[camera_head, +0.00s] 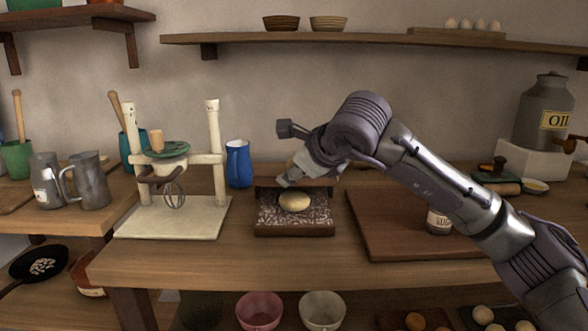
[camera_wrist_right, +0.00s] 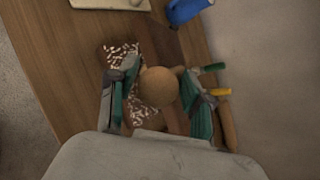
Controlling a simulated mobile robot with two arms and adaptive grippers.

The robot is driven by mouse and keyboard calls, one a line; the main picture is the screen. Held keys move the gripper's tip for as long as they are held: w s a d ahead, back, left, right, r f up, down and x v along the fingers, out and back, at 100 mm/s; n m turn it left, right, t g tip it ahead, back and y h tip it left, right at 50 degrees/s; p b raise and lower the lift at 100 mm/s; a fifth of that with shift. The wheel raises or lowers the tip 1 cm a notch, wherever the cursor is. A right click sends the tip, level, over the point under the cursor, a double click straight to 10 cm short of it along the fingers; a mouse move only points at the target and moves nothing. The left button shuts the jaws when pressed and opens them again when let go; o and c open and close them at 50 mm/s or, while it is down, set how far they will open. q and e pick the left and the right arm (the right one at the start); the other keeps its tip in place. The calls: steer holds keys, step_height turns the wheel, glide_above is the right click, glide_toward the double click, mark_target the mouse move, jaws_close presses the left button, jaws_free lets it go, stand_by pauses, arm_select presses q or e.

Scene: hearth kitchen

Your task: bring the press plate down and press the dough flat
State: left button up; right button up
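A pale, rounded dough piece (camera_head: 295,201) sits on the speckled bed (camera_head: 293,222) of a low wooden press in the middle of the counter. A dark wooden edge (camera_head: 265,183) shows behind the dough; it may be the raised press plate, mostly hidden by my right gripper. My right gripper (camera_head: 300,176) is just above and behind the dough. In the right wrist view the fingers (camera_wrist_right: 158,100) are spread, with a round tan ball (camera_wrist_right: 159,86) between them. I cannot tell whether that is the dough or a knob. My left gripper is out of view.
A cream stand with a whisk (camera_head: 174,190) and a blue jug (camera_head: 238,163) stand left of the press. A dark wooden board (camera_head: 400,235) with a labelled jar (camera_head: 438,220) lies to the right, under my right arm. The counter in front of the press is clear.

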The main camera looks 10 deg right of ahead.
steer(key=v, duration=1.1)
steer(key=shift+s, duration=0.15)
steer(key=shift+d+r, duration=0.1)
steer(key=shift+d, duration=0.05)
